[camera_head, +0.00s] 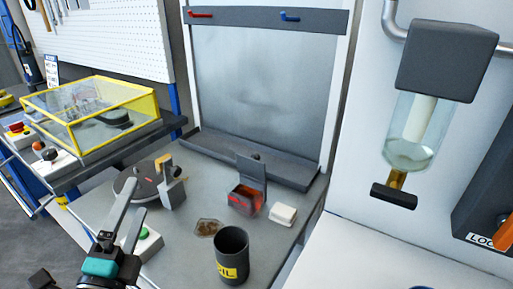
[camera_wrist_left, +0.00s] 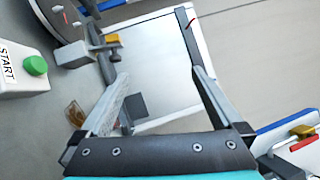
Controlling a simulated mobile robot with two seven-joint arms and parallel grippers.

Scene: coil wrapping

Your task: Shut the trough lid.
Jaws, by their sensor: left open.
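A small dark trough (camera_head: 240,204) with a red inside stands on the grey bench. Its dark lid (camera_head: 251,172) is up, standing open at the back edge. My left gripper (camera_head: 134,198) is open and empty, to the left of the trough and apart from it. In the left wrist view its two fingers (camera_wrist_left: 160,76) are spread wide with nothing between them. A dark square piece shows beside the left finger there, but I cannot tell whether it is the lid. My right gripper is not in view.
A dark canister (camera_head: 232,256) stands in front of the trough, with a brown piece (camera_head: 208,228) beside it. A white block (camera_head: 283,214) lies to the trough's right. A round disc (camera_head: 135,184) and a green START button (camera_wrist_left: 36,66) are near my left gripper. A yellow-framed clear box (camera_head: 90,113) is at left.

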